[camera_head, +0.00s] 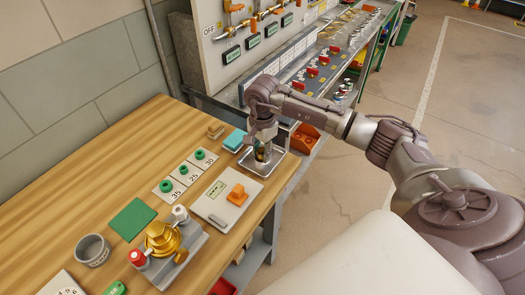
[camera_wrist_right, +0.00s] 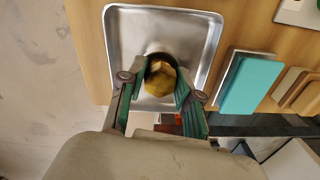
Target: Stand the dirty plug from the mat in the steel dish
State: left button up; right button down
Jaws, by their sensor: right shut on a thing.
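The steel dish (camera_head: 278,170) is a shallow square tray at the far right corner of the wooden bench; it fills the upper middle of the right wrist view (camera_wrist_right: 125,40). My right gripper (camera_head: 262,158) points down over the dish. Its green-padded fingers (camera_wrist_right: 155,95) are shut on the plug (camera_wrist_right: 160,80), a brass-coloured piece with a dark ring at its edge. In the head view the plug is mostly hidden between the fingers. I cannot tell whether it touches the dish floor. A green square mat (camera_head: 132,219) lies bare on the bench. My left gripper is not in view.
A teal block (camera_head: 234,140) stands just left of the dish. A pale board (camera_head: 213,210) with an orange piece (camera_head: 237,195) lies in front. Numbered cards with green rings (camera_head: 183,170), a brass valve body (camera_head: 162,238) and a grey cup (camera_head: 92,250) are further left.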

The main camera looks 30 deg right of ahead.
jog(key=c, duration=0.8)
grip_release()
jog(key=shift+s+a+f, duration=0.2)
jog(key=shift+s+f, duration=0.1)
jog(key=shift+f, duration=0.45)
jog(key=shift+o, duration=0.4)
jog(key=shift+w+d+f, duration=0.1)
jog(key=shift+w, duration=0.15)
jog(key=shift+r, duration=0.2)
jog(key=shift+r, duration=0.1)
jog(key=shift+w+d+r+p, duration=0.1)
jog(key=shift+r+p, duration=0.45)
jog(key=shift+r, duration=0.2)
jog(key=shift+r+p, duration=1.75)
jog(key=shift+r, duration=1.55)
